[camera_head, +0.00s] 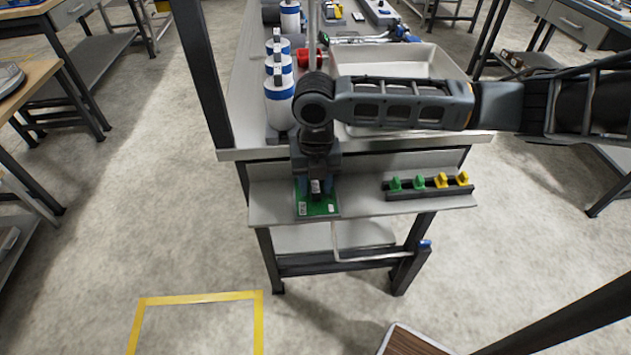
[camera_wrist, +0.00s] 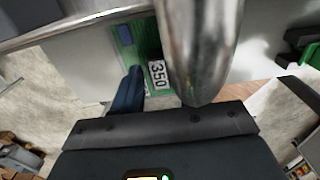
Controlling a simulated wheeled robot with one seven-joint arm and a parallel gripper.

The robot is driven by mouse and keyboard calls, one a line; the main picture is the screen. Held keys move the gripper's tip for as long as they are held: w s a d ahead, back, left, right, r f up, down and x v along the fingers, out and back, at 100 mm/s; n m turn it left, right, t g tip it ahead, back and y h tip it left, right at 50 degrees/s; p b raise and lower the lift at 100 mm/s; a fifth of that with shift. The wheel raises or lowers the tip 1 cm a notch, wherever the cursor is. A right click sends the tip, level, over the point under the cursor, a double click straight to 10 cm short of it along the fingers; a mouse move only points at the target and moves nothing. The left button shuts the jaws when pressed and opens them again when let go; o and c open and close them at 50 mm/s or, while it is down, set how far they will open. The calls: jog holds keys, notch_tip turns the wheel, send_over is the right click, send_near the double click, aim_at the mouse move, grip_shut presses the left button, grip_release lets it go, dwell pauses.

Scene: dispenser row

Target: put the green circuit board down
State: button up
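The green circuit board (camera_head: 318,208) is at the left part of the narrow front shelf, flat or nearly so. In the wrist view the board (camera_wrist: 124,38) shows a blue part and a label reading 350. One blue finger (camera_wrist: 128,92) is beside the label; a large shiny metal cylinder (camera_wrist: 205,50) hides the other side. I cannot tell whether the fingers grip the board or whether it rests fully on the shelf.
The front shelf (camera_head: 358,208) is bare between the board and a dark rack (camera_head: 428,187) with green and yellow pieces. Behind it stand white-and-blue bottles (camera_head: 279,100) and a large pale tray (camera_head: 425,62). A yellow floor outline (camera_head: 200,298) lies at the front left.

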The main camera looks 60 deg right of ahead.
aim_at(315, 187)
jog(key=shift+o, duration=0.3)
jog(key=shift+r, duration=0.15)
notch_tip(315, 187, up, 12)
jog(key=b, duration=0.1)
jog(key=w+a+r+m+t+y, duration=0.1)
jog(key=w+a+r+t+y, duration=0.15)
jog(key=w+a, duration=0.45)
jog(key=w+a+r+m+t+y, duration=0.1)
jog(key=w+a+r+t+y, duration=0.2)
jog(key=a, duration=0.8)
jog(key=w+a+r+m+t+y, duration=0.2)
jog(key=a+r+m+t, duration=0.25)
jog(key=a, duration=0.25)
jog(key=w+a+r+m+t+y, duration=0.1)
jog(key=a+r+m+t+y, duration=0.2)
jog(key=a+m, duration=0.4)
jog(key=s+d+f+m+t+h, duration=0.2)
jog(key=s+f+m+h, duration=0.4)
jog(key=s, duration=0.3)
jog(key=s+d+f+m+t+h, duration=0.1)
jog(key=s+d+f+m+h, duration=0.15)
jog(key=s+f+m, duration=0.5)
jog(key=s+d+h, duration=0.1)
jog(key=s+d, duration=0.3)
jog(key=s, duration=0.7)
jog(key=s+d+n+g+h, duration=0.1)
jog(key=s+d, duration=0.3)
jog(key=s, duration=0.7)
jog(key=shift+f, duration=0.35)
